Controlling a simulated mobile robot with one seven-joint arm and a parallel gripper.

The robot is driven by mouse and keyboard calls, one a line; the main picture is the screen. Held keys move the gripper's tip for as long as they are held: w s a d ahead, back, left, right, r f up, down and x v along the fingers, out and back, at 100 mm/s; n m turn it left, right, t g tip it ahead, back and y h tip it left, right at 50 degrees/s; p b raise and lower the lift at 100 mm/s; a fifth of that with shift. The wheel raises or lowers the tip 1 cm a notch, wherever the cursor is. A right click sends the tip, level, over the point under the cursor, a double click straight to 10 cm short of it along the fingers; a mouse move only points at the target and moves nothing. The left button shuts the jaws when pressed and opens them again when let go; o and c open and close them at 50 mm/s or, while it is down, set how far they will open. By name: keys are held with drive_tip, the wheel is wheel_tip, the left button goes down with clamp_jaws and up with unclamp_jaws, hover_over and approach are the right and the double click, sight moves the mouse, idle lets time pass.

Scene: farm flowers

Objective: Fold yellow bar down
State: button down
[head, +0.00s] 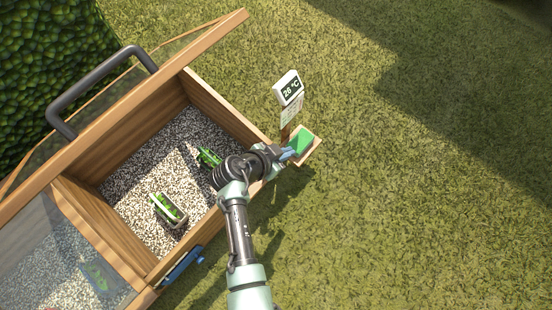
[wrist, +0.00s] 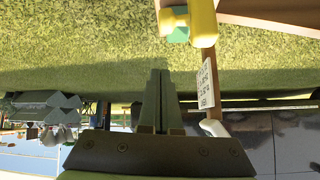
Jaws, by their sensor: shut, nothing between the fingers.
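The yellow bar (wrist: 204,24) shows at the top of the wrist view, with a teal-green piece (wrist: 173,23) at its left side. It runs up past the picture edge beside a wooden post. I cannot make out the yellow bar in the head view. My gripper (wrist: 162,72) is shut and empty, its fingertips below the bar in the wrist picture and apart from it. In the head view my gripper (head: 288,154) is at the right corner of the wooden planter box (head: 222,107), beside a small wooden tray with a green surface (head: 302,141).
A white 26 °C display (head: 289,88) stands behind the green tray. The box's glass lid with a dark handle (head: 97,80) is raised. Potted plants (head: 168,209) sit on the gravel (head: 130,190) inside. A blue latch (head: 182,266) is on the front. Grass at right is clear.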

drive_tip(key=s+a+f+b, duration=0.1)
drive_tip(key=a+f, duration=0.1)
drive_tip(key=shift+s+f+b, duration=0.35)
drive_tip(key=shift+f, duration=0.05)
drive_tip(key=shift+f, duration=0.1)
drive_tip(key=shift+s+a+b, duration=0.1)
drive_tip(key=shift+s+b, duration=0.05)
drive_tip(key=shift+b, duration=0.25)
drive_tip(key=shift+s+t, duration=0.15)
drive_tip(key=shift+t, duration=0.15)
drive_tip(key=shift+s+a+t+h+b, duration=0.2)
drive_tip(key=shift+a+t+h+b, duration=0.15)
drive_tip(key=shift+b, duration=0.3)
drive_tip(key=shift+s, duration=0.1)
